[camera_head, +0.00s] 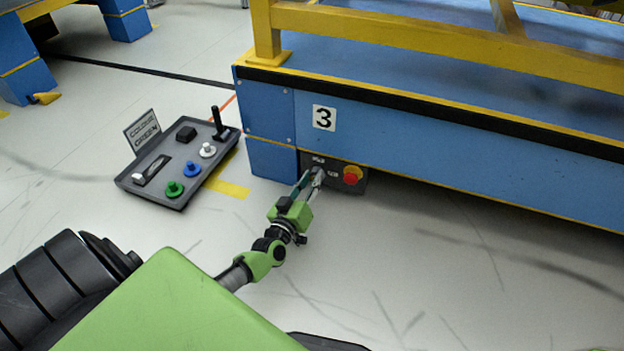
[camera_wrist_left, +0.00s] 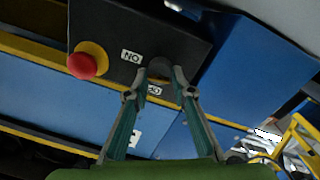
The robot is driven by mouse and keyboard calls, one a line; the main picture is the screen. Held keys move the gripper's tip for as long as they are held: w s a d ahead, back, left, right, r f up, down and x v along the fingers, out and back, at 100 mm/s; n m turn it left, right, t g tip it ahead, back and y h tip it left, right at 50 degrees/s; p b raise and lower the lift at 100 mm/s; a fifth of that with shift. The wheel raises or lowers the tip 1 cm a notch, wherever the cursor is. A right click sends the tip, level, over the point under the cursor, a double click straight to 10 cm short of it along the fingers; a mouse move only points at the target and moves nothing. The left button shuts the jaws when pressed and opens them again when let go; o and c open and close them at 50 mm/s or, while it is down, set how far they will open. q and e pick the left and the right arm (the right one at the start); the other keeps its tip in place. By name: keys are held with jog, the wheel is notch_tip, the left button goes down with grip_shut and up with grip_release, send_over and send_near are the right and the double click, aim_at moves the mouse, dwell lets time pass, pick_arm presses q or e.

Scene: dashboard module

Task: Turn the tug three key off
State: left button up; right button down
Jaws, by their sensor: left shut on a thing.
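The blue tug three (camera_head: 420,145) carries a white "3" plate (camera_head: 324,118) on its side. Low on it is a dark control panel (camera_head: 335,184) with a red button on a yellow base (camera_head: 351,175). My left gripper (camera_head: 318,178) reaches the left part of this panel. In the left wrist view, its fingertips (camera_wrist_left: 159,93) are at the dark round key switch (camera_wrist_left: 160,68), beside the "ON" label (camera_wrist_left: 131,56). It is shut on the key, which the fingers mostly hide, so its angle is unclear. The red button (camera_wrist_left: 88,61) is left of the fingers there.
A grey console (camera_head: 150,192) with green, blue and white knobs, a black lever and a sign (camera_head: 143,130) stands left of the tug. Yellow rails (camera_head: 450,40) run above the tug's deck. The floor (camera_head: 450,280) in front of the tug is clear.

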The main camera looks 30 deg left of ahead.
pick_arm(q)
jog(key=n, duration=0.4)
jog(key=n+b, duration=0.1)
jog(key=n, duration=0.8)
jog(key=shift+f+y, duration=0.35)
jog(key=shift+y, duration=0.05)
jog(key=shift+n+b, duration=0.5)
jog(key=shift+n, duration=1.4)
jog(key=o, duration=1.1)
jog(key=shift+o, duration=0.2)
